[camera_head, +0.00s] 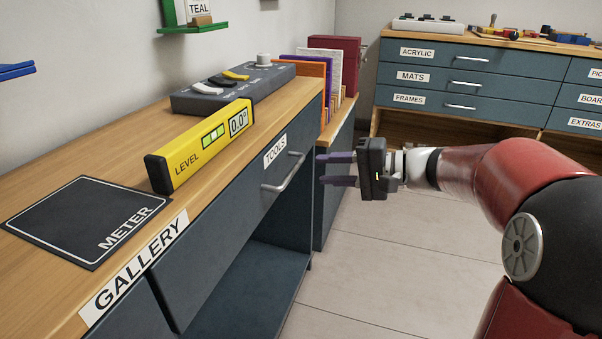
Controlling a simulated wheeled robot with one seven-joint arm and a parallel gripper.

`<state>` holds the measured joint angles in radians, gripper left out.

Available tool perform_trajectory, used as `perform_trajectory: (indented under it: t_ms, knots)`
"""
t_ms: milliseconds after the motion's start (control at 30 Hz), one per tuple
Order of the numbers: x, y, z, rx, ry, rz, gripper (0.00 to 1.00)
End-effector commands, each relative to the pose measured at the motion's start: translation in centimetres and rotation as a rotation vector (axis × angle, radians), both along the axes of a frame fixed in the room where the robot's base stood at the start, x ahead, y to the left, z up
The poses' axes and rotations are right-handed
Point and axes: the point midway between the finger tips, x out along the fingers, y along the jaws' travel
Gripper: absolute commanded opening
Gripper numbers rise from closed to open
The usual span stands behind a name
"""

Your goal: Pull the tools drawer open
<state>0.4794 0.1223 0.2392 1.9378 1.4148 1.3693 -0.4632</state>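The tools drawer (228,205) is a dark blue-grey front under the wooden top of the left bench, with a white TOOLS label (275,151) and a silver bar handle (285,174). Its front looks about flush with the bench. My gripper (322,170) is to the right of the handle, with its two dark fingers pointing left towards the drawer front. The fingers are spread apart with nothing between them. The fingertips appear clear of the handle; the exact gap is hard to judge.
On the bench (75,288) lie a black METER mat (85,220), a yellow level (202,145) and a grey switch box (230,88). Upright coloured panels (318,75) stand behind. A labelled drawer cabinet (510,85) stands at the back. The tiled floor (385,265) beside the bench is clear.

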Motion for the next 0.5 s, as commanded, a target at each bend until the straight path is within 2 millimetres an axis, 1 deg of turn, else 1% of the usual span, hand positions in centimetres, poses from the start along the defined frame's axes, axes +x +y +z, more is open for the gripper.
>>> perform_trajectory:
  t_ms: [33,100,300,500]
  knots:
    - [0.2,0.9,-0.1,0.0,0.001,0.005,0.32]
    - [0.5,2.0,-0.4,0.0,0.001,0.006,0.32]
    - [1.6,4.8,-1.0,-0.002,0.001,0.004,0.32]
    - [2.0,6.0,-1.3,-0.004,0.002,0.002,0.32]
